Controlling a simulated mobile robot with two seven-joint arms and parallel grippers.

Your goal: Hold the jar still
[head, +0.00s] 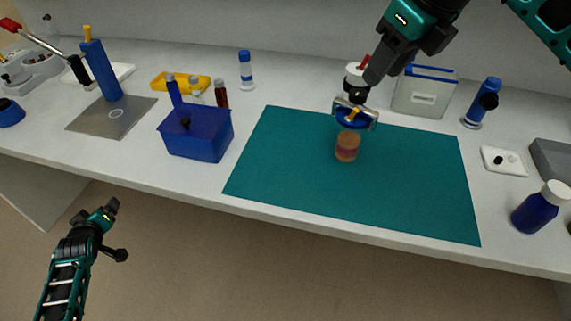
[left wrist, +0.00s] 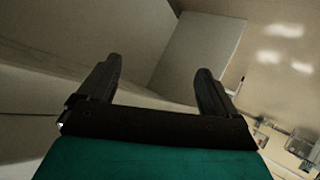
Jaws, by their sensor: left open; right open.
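What looks like the jar (head: 347,147) is a small see-through vessel with orange-brown contents, upright on the teal mat (head: 410,190). Just above it are a blue round top (head: 352,118) with a yellow bit and a grey frame around it; I cannot tell how these join the jar. My right gripper (head: 406,60) comes in from the top right, open, above and to the right of the jar, apart from it. My left gripper (head: 117,230) is open and empty, low in front of the bench edge, far from the jar. It also shows in the left wrist view (left wrist: 158,82).
A blue box (head: 197,135) stands left of the mat, with a yellow tray (head: 181,82) behind. A grey bin (head: 424,95) stands at the back right, a blue bottle (head: 540,207) at the right. The front of the mat is clear.

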